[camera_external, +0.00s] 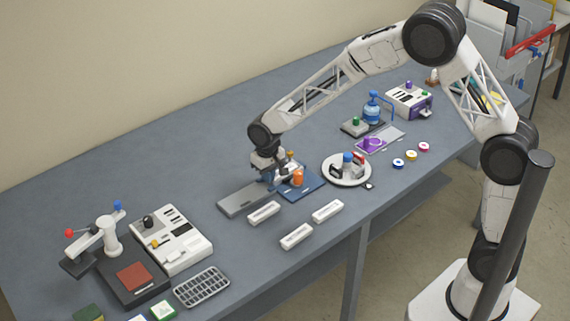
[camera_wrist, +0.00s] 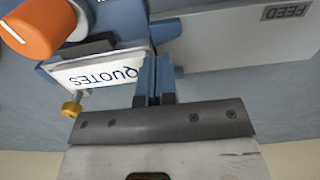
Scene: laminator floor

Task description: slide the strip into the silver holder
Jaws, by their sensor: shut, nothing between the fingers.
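A white strip lettered QUOTES (camera_wrist: 95,72) shows in the wrist view, lying along a dark bracket beside an orange knob (camera_wrist: 38,25). My gripper (camera_wrist: 155,68) has its blue fingers shut together with nothing between them, close to the strip's right end; whether they touch it I cannot tell. In the external view my gripper (camera_external: 270,180) is low over the table, at the left of a blue base (camera_external: 306,188) with the orange knob (camera_external: 298,178). Three small pale holders (camera_external: 264,213), (camera_external: 328,211), (camera_external: 297,236) lie in front; which is the silver one is unclear.
A grey slab (camera_external: 240,203) lies left of my gripper; a grey surface marked FEED (camera_wrist: 285,14) shows in the wrist view. A round white tray (camera_external: 337,181) with small items stands to the right. White machines stand farther left and right. Bare table lies behind my gripper.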

